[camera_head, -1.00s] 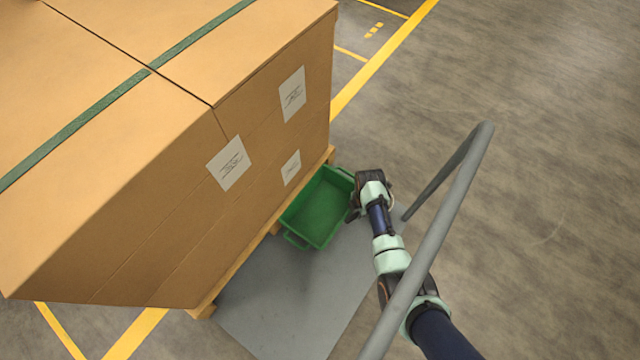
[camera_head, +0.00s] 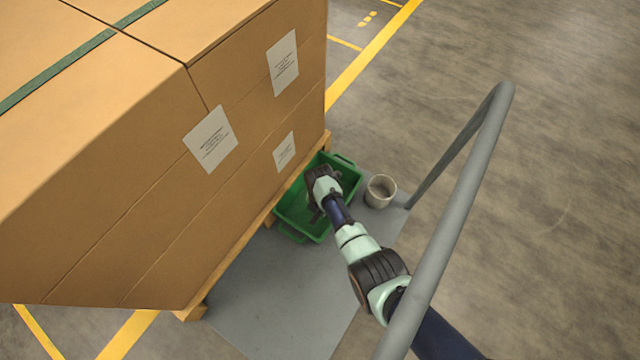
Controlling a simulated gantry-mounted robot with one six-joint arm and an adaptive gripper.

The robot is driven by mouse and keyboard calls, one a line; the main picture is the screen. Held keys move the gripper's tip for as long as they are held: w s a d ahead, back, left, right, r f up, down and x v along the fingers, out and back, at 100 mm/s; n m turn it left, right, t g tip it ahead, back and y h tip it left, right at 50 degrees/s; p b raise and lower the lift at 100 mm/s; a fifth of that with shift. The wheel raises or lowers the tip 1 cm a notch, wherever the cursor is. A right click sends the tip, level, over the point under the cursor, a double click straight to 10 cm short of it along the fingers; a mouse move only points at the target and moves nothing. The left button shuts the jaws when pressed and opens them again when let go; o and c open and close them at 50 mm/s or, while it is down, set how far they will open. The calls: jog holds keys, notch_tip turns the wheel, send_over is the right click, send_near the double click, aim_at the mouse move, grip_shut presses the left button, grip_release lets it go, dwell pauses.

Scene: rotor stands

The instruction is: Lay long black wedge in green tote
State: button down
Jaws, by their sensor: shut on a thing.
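The green tote (camera_head: 294,208) stands on the grey platform, close beside the pallet of cartons. Its floor and right side are partly covered by my arm. My gripper (camera_head: 316,212) is over the tote, at the end of the arm that reaches in from the lower right. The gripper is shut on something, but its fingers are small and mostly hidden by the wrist. I cannot make out the long black wedge; whatever is held is hidden or blends with the dark gripper parts.
A pale round pot (camera_head: 381,190) stands on the platform right of the tote. A stack of large cartons (camera_head: 150,190) on a wooden pallet (camera_head: 200,300) blocks the left. A grey rail (camera_head: 450,225) crosses at the right. The grey platform (camera_head: 290,295) is bare in front of the tote.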

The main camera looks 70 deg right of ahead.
notch_tip(320, 180, down, 4)
jog(key=b, duration=0.3)
jog(key=shift+r, duration=0.15)
jog(key=shift+d, duration=0.1)
jog(key=c, duration=1.1)
grip_release()
jog(key=shift+o, duration=0.2)
notch_tip(320, 180, up, 12)
jog(key=p, duration=0.8)
jog(key=shift+p, duration=0.3)
